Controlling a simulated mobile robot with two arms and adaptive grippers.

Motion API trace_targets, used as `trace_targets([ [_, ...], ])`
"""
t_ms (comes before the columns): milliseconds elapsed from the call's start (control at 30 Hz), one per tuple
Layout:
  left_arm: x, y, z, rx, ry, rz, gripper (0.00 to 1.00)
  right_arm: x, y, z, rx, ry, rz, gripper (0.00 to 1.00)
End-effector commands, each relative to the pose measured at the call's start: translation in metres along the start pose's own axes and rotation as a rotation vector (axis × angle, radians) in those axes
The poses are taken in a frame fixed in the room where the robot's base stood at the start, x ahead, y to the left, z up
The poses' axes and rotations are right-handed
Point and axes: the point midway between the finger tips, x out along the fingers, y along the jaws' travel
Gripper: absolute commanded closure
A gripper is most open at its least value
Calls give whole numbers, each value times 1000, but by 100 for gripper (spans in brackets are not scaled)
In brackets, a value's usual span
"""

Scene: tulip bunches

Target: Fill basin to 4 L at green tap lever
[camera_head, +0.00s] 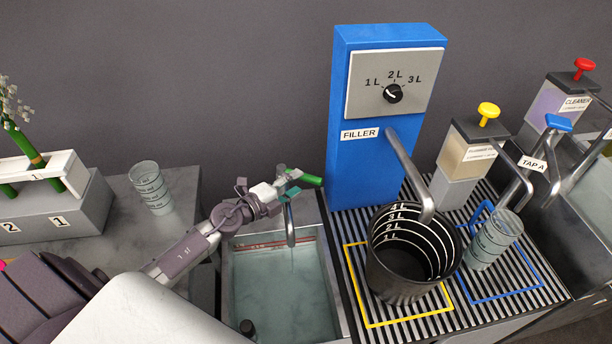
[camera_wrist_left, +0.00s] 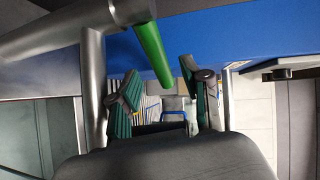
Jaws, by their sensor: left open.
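The green tap lever (camera_head: 306,179) sticks out to the right at the top of the tap, beside the blue filler. Its curved spout (camera_head: 290,222) points down over the basin (camera_head: 226,290), a grey sink with pale water and a red marked line near its back rim. My left gripper (camera_head: 268,190) is open at the tap, just left of the lever. In the left wrist view the lever (camera_wrist_left: 152,52) hangs down between the two open green-padded fingers (camera_wrist_left: 163,100), apart from both as far as I can tell. My right gripper is not in view.
A blue filler (camera_head: 352,165) with a dial stands right of the basin. A black bucket (camera_head: 392,281) and a clear measuring cup (camera_head: 490,240) stand on the striped grate. Another clear cup (camera_head: 150,188) and a flower rack (camera_head: 60,215) stand left.

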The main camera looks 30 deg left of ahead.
Motion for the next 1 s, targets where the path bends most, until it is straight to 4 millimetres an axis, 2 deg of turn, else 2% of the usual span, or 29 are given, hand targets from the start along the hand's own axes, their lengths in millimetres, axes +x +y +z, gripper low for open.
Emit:
trace_targets([
  [100, 23, 0, 0, -1, 0, -2, 52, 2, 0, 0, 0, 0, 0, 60],
  [300, 44, 1, 0, -1, 0, -1, 52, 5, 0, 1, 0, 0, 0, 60],
  [667, 48, 1, 0, -1, 1, 1, 52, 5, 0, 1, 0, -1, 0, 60],
  [933, 48, 1, 0, 0, 0, 1, 96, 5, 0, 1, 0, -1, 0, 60],
  [967, 48, 1, 0, 0, 0, 1, 100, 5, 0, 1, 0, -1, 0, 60],
  [1000, 48, 1, 0, 0, 0, 1, 100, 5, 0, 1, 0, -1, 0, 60],
])
